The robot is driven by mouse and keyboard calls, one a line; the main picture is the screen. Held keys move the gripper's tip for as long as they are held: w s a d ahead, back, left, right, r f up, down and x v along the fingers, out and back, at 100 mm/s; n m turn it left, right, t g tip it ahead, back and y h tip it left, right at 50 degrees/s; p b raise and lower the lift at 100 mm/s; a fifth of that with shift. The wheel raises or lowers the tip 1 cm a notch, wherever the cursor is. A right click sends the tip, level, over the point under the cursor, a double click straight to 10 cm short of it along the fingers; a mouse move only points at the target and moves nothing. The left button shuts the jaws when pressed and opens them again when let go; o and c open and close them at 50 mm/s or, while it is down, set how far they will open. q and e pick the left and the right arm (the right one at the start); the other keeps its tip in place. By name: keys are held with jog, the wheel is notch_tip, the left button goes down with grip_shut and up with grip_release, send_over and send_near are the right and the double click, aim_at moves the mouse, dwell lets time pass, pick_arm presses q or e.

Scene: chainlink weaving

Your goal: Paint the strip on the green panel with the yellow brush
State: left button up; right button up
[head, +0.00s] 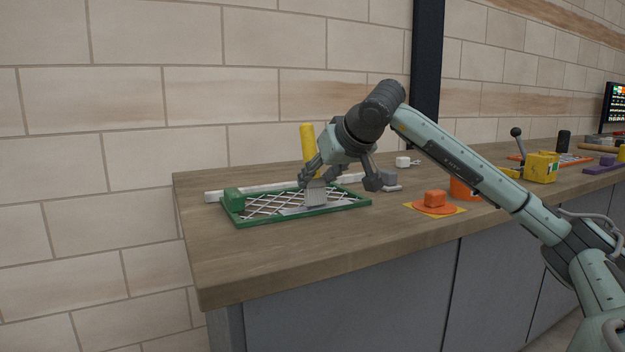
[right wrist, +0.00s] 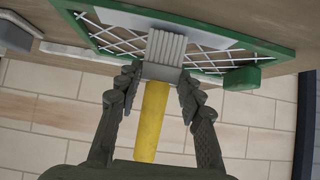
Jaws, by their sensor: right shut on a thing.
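The green panel (head: 362,202) lies on the wooden counter, its frame around a white criss-cross lattice. A pale grey strip (head: 290,211) runs along it, and the strip also shows in the right wrist view (right wrist: 215,37). My right gripper (right wrist: 159,80) is shut on the yellow brush (right wrist: 152,122), with its fingers on either side of the grey collar. In the head view the brush's yellow handle (head: 308,145) points up and its grey bristles point down at the strip. I cannot tell whether the bristles touch it. My left gripper is not in view.
A white bar (head: 215,196) lies behind the panel. An orange piece (head: 435,202) on a yellow square sits to the right, with an orange container (head: 464,190) behind it. A yellow block (head: 541,167) stands farther right. The counter in front of the panel is clear.

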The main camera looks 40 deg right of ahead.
jog(key=shift+s+d+b, duration=0.25)
jog(key=shift+d, duration=0.75)
jog(key=shift+s+d+b, duration=0.2)
jog(key=shift+d, duration=0.75)
jog(key=shift+s+d+f+b, duration=0.1)
jog(key=shift+d+b, duration=0.1)
jog(key=shift+d, duration=0.15)
jog(key=shift+s+d+b, duration=0.1)
jog(key=shift+d+b, duration=0.05)
jog(key=shift+d, duration=0.2)
jog(key=shift+s+d+r+b, duration=0.1)
jog(key=shift+s+d+b, duration=0.1)
jog(key=shift+d, duration=0.6)
jog(key=shift+s+d+r+b, duration=0.1)
jog(key=shift+s+d, duration=0.05)
jog(key=shift+d, duration=0.6)
jog(key=shift+f, duration=0.1)
jog(key=shift+a, duration=0.1)
